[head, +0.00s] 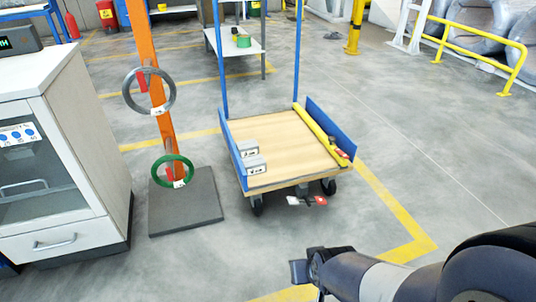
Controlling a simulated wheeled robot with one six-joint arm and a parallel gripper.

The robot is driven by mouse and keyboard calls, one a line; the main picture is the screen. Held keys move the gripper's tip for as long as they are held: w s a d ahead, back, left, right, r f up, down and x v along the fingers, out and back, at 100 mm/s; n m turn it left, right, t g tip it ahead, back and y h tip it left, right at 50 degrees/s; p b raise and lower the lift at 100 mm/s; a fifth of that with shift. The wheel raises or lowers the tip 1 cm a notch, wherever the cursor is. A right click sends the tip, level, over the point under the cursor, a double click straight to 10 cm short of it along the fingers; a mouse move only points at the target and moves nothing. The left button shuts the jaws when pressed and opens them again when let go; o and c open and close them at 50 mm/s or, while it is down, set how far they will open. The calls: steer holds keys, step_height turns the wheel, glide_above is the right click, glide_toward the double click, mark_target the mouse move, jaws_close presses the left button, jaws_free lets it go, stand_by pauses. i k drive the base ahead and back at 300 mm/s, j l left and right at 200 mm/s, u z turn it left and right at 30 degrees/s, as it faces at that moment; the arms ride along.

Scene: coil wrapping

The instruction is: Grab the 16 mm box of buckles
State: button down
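Two small grey boxes with white labels stand on the left side of a wooden-decked cart: a farther box (250,148) and a nearer box (256,165). Their label print is too small to read, so I cannot tell which is the 16 mm one. My gripper (306,272) is at the bottom middle, at the end of my dark arm, in front of the cart and apart from both boxes. Its fingers are not clear enough to show whether it is open or shut.
The cart (290,140) has blue side rails and a yellow bar on its right side. An orange post (160,100) with hanging rings and a dark base stands left of it, beside a white cabinet (70,140). Small items lie below the cart's front. The floor at right is clear.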

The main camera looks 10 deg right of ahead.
mark_target(253, 165)
steer(key=i+l+z, duration=0.1)
steer(key=i+l, duration=0.25)
steer(key=i, duration=0.15)
steer(key=i+l+z, duration=0.1)
steer(key=i+l, duration=0.25)
steer(key=i, duration=0.2)
steer(key=i+l, duration=0.3)
steer(key=i, duration=0.25)
steer(key=z, duration=0.05)
